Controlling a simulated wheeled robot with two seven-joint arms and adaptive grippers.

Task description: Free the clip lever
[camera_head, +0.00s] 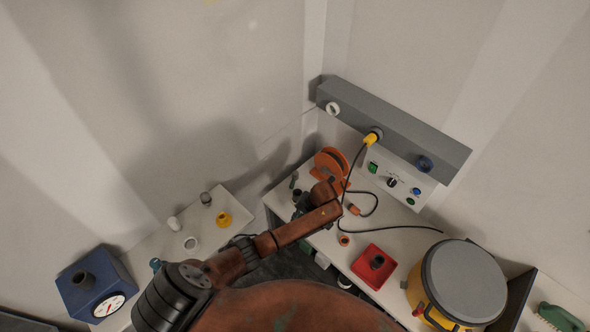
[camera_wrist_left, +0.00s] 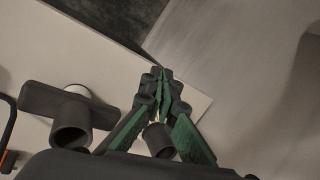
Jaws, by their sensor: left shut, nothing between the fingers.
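A yellow canister (camera_head: 419,290) with a grey lid (camera_head: 467,278) stands at the right end of the bench. A small red piece (camera_head: 418,311) shows low on its left side; I cannot tell whether this is the clip lever or what holds it. My left gripper (camera_head: 298,200) is at the bench's left part, near the orange reel, well away from the canister and partly hidden by my arm. In the left wrist view its green-sided fingers (camera_wrist_left: 160,78) are together and empty. My right gripper is not in view.
A grey T-shaped fitting (camera_wrist_left: 71,110) and a short grey tube (camera_wrist_left: 158,140) are close to the left fingers. An orange reel (camera_head: 333,163), a black cable (camera_head: 400,225), a control panel (camera_head: 398,181) and a red tray (camera_head: 359,266) crowd the bench. A side shelf (camera_head: 150,262) holds small fittings.

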